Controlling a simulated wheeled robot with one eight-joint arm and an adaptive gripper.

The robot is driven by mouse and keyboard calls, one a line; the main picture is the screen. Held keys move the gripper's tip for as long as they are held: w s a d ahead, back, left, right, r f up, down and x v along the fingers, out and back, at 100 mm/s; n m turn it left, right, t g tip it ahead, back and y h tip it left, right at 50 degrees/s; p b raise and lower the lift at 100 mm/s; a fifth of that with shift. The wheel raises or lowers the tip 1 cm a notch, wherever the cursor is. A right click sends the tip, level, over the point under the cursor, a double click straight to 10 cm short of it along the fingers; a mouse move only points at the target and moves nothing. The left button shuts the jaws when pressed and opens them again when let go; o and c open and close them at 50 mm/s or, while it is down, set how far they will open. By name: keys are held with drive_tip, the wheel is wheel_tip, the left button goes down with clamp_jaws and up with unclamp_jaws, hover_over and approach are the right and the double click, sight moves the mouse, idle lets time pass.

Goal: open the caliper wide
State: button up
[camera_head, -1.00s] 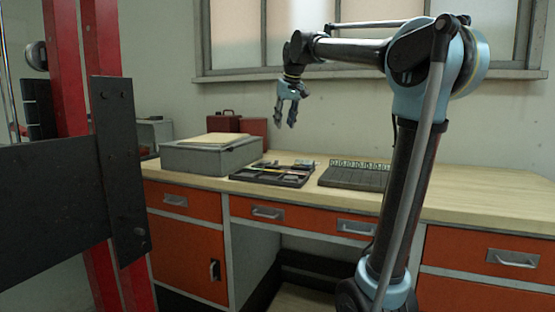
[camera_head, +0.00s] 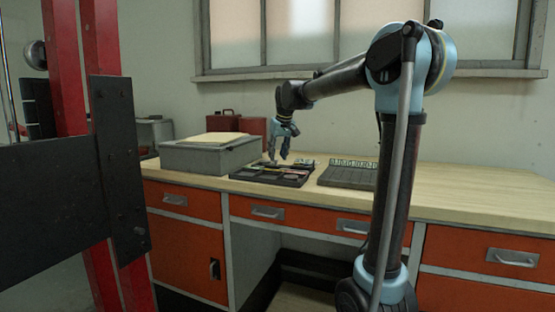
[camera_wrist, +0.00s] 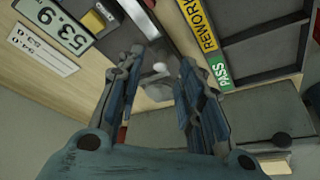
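My gripper (camera_head: 278,157) is over the back part of the dark tray (camera_head: 268,180) on the workbench, pointing down. In the wrist view my gripper (camera_wrist: 158,70) has its two fingers apart, with a gap between them. Shiny grey metal parts show beyond and between the fingertips; I cannot tell for sure whether they belong to the caliper. A card reading 53.9 (camera_wrist: 63,33) lies at the upper left of the wrist view. The caliper cannot be clearly made out in the head view, and the fingers hide part of the area.
The tray has REWORK (camera_wrist: 198,25) and PASS (camera_wrist: 220,75) labels. A grey box (camera_head: 208,155) stands left of the tray, and a dark slotted block (camera_head: 347,177) stands right. Red cases (camera_head: 222,121) are behind. The bench top (camera_head: 460,200) is clear at right.

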drive_tip(key=shift+x, duration=0.95)
clamp_jaws()
drive_tip(key=shift+s+d+r, duration=0.1)
drive_tip(key=shift+s+d, duration=0.2)
drive_tip(key=shift+d, duration=0.6)
unclamp_jaws()
